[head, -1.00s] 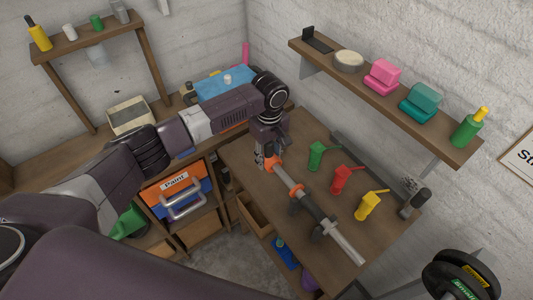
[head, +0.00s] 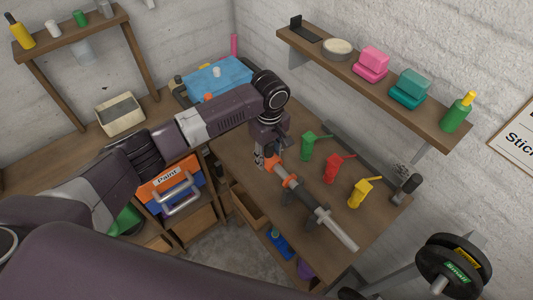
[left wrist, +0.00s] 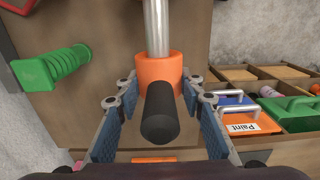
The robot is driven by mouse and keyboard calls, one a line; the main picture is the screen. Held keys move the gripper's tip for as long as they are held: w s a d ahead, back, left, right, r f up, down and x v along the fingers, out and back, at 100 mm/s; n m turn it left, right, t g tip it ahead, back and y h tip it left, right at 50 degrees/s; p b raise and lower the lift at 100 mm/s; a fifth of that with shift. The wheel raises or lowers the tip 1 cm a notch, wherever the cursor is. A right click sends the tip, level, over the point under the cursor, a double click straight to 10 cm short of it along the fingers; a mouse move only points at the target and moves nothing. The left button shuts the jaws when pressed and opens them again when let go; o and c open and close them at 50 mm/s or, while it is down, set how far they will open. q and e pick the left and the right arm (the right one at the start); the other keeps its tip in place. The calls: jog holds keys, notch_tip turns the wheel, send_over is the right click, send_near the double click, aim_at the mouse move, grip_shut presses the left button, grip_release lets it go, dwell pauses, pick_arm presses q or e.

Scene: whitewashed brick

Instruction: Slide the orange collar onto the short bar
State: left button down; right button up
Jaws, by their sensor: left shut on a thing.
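The short bar (head: 341,232) lies on two dark supports (head: 317,216) along the workbench. My left gripper (head: 267,161) is shut on the orange collar (head: 274,163) at the bar's upper left end. In the left wrist view the orange collar (left wrist: 160,70) sits between the fingers (left wrist: 158,92). The silvery bar (left wrist: 157,25) runs into its far side, in line with it. A dark stub (left wrist: 160,115) sticks out of the collar toward the camera. How far the bar passes through the collar is hidden. My right gripper is out of view.
A blue box (head: 218,80) is behind my arm. Weight plates (head: 452,268) are at lower right. An open drawer (head: 249,208) is below the bench.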

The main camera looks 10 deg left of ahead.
aim_at(280, 169)
pick_arm(q)
jog(key=shift+s+d, duration=0.7)
jog(key=shift+d, duration=0.2)
jog(key=shift+s+d, duration=0.65)
jog(key=shift+d, duration=0.25)
jog(key=shift+s+d, duration=0.25)
jog(key=shift+d, duration=0.05)
jog(key=c, duration=1.2)
grip_release()
notch_tip(280, 169, up, 12)
